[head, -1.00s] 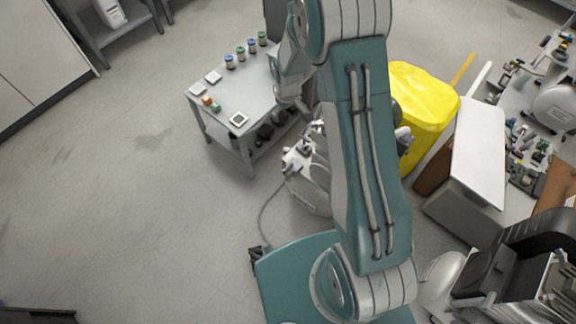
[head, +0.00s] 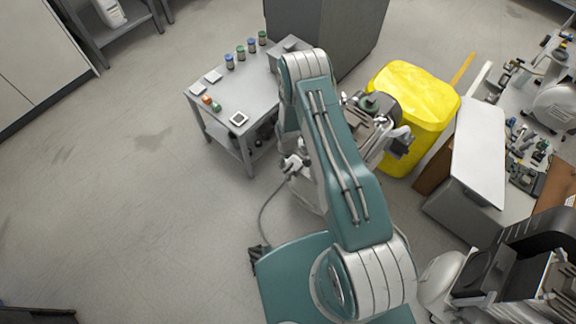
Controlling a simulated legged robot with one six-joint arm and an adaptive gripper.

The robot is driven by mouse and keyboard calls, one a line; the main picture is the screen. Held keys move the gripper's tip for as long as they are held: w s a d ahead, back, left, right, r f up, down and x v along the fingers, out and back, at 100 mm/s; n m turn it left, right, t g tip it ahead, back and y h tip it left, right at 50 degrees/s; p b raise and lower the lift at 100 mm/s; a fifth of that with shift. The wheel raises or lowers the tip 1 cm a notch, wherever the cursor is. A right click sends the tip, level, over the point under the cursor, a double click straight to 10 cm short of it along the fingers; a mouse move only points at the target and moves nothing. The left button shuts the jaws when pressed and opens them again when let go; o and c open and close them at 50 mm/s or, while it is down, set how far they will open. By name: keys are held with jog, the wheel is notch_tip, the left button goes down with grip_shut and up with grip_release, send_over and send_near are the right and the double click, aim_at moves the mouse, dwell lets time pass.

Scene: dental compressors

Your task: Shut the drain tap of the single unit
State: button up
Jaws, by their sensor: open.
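The single unit, a pale compressor (head: 307,190), stands on the floor beyond my base. My arm hides much of it. Its pale left side shows left of my arm, and dark and metal machine parts (head: 368,128) show right of my arm; I cannot tell whether they belong to the same unit. The drain tap cannot be made out. My gripper is hidden behind my own raised arm, so its place relative to the tap does not show.
A grey table (head: 240,98) with small jars and blocks stands left of the unit. A yellow bin (head: 425,100) and a white-topped cabinet (head: 478,150) stand right. A cable runs to a black plug (head: 258,258). The floor at left is clear.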

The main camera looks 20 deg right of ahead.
aim_at(288, 166)
notch_tip(288, 166, down, 5)
jog(key=shift+f, duration=0.2)
jog(key=c, duration=1)
